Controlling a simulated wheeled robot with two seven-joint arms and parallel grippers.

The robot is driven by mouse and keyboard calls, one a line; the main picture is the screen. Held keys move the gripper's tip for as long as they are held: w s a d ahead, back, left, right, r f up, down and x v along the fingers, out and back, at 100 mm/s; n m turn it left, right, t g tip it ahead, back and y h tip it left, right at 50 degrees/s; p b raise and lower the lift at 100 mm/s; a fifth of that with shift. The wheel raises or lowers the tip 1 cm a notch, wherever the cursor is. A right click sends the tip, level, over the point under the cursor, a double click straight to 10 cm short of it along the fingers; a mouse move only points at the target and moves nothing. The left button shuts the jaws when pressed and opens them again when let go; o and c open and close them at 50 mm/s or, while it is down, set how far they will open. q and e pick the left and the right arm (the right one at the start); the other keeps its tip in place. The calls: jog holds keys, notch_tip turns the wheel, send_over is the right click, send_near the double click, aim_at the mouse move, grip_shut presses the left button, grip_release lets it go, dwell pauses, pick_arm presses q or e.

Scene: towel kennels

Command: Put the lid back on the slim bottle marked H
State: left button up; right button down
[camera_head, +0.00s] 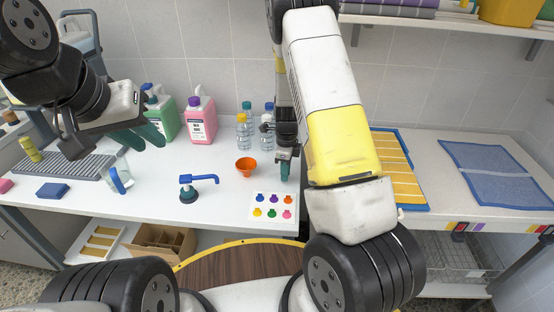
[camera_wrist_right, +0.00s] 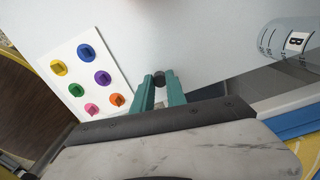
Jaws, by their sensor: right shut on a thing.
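My right gripper (camera_head: 285,172) points down over the white bench. In the right wrist view its teal fingers (camera_wrist_right: 162,88) are shut on a small dark round piece (camera_wrist_right: 159,78), lid-like, held at the fingertips. Several clear slim bottles stand at the back of the bench, left of my right arm. One has a yellow cap (camera_head: 242,132); others, such as the back bottle (camera_head: 247,110), have blue caps. Another slim bottle (camera_head: 268,142) stands closest to the arm; its top is unclear. I cannot read an H on any. My left gripper (camera_head: 142,137) is open and empty above the bench's left side.
A card with coloured knobs (camera_head: 272,213) lies at the front edge. A clear graduated vessel marked B (camera_wrist_right: 285,38) shows in the right wrist view.

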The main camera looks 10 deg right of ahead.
notch_tip(320, 180, up, 3)
jog(key=shift+f, duration=0.2)
jog(key=s+a, duration=0.1)
jog(key=s, duration=0.4)
jog(key=s+a, duration=0.2)
jog(key=s, duration=0.3)
jog(key=s+a+r, duration=0.1)
jog(key=s, duration=0.4)
jog(key=shift+s+a, duration=0.25)
